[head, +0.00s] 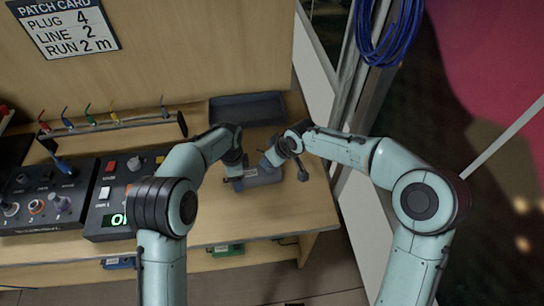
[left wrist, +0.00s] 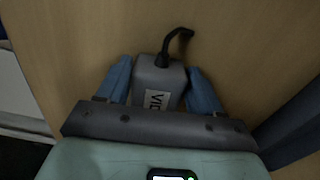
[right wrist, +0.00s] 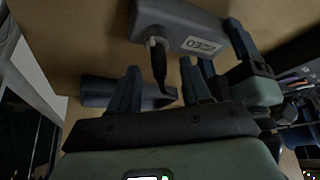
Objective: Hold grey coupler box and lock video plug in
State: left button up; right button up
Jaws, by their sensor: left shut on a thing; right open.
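The grey coupler box (head: 262,178) sits low over the desk, its white label partly legible in the left wrist view (left wrist: 162,80). My left gripper (head: 236,177) is shut on the box, with a blue finger on each side. In the right wrist view the box (right wrist: 185,22) shows a black bent stalk (right wrist: 158,62), which looks like the video plug or its cable; whether it is locked cannot be told. My right gripper (right wrist: 158,68) is open. Its fingers lie on either side of the stalk in the picture, and no contact is visible.
A dark tray (head: 247,108) lies at the back of the desk. Control panels (head: 118,190) and a rail with coloured plugs (head: 110,127) are at left. A wall panel stands close on the right. The desk front (head: 270,215) is bare.

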jog(key=v, duration=1.2)
pick_arm(q)
jog(key=o, duration=1.3)
notch_tip(320, 180, up, 12)
pick_arm(e)
jog(key=shift+f, duration=0.1)
